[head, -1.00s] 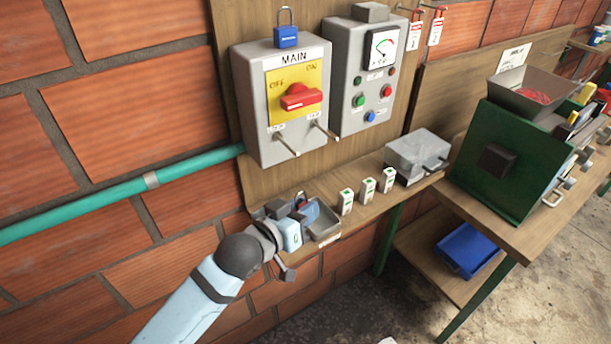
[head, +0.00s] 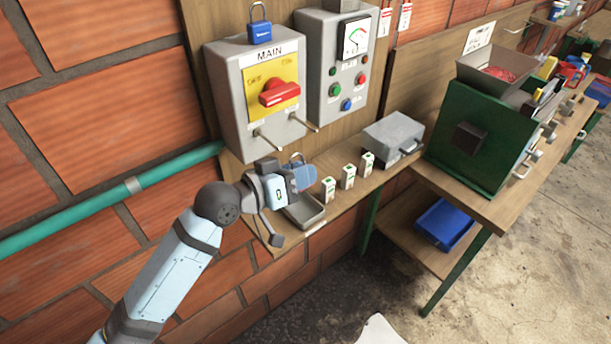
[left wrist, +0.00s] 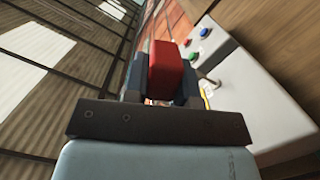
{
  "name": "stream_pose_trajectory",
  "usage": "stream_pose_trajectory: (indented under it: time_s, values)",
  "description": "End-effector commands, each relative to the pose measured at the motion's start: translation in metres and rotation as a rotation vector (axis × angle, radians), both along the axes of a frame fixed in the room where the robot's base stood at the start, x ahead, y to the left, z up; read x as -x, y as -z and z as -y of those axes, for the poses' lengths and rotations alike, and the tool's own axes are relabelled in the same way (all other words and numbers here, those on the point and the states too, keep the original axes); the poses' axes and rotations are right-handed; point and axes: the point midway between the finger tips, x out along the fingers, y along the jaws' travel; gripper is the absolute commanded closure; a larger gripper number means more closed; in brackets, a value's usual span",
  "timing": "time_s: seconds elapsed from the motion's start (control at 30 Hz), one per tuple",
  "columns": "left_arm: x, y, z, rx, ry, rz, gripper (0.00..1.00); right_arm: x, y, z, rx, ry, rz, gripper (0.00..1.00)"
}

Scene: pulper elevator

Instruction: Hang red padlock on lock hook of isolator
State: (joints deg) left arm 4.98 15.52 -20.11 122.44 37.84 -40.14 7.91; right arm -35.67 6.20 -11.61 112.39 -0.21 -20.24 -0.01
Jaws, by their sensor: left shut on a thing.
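My left gripper (head: 297,177) is just above the shelf, below the isolator. In the left wrist view, the red padlock (left wrist: 165,66) is clamped between its two dark fingers. In the head view the fingers hide most of the padlock's body; its shackle (head: 296,158) shows at the top. The grey isolator box (head: 228,95) is marked MAIN and has a red rotary handle (head: 279,93) on a yellow plate. Two metal hooks stick out below the plate, a left one (head: 270,142) and a right one (head: 304,123), both bare. My right gripper is not in view.
A blue padlock (head: 260,33) stands on top of the isolator. A small grey tray (head: 305,212), several white-green tags (head: 348,176) and a grey metal box (head: 393,140) are on the shelf. A meter panel (head: 327,75) is to the right.

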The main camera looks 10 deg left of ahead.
Motion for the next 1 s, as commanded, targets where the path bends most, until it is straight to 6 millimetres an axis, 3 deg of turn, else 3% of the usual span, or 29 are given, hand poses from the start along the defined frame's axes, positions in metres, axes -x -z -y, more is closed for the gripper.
stream_pose_trajectory:
  time_s: [0.23, 1.0]
  values:
    - [-0.010, 0.001, -0.012, -0.001, -0.001, 0.002, 1.00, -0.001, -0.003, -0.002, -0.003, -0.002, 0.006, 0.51]
    - [-0.036, 0.010, -0.047, -0.002, -0.001, 0.001, 1.00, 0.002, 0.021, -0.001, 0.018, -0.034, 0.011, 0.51]
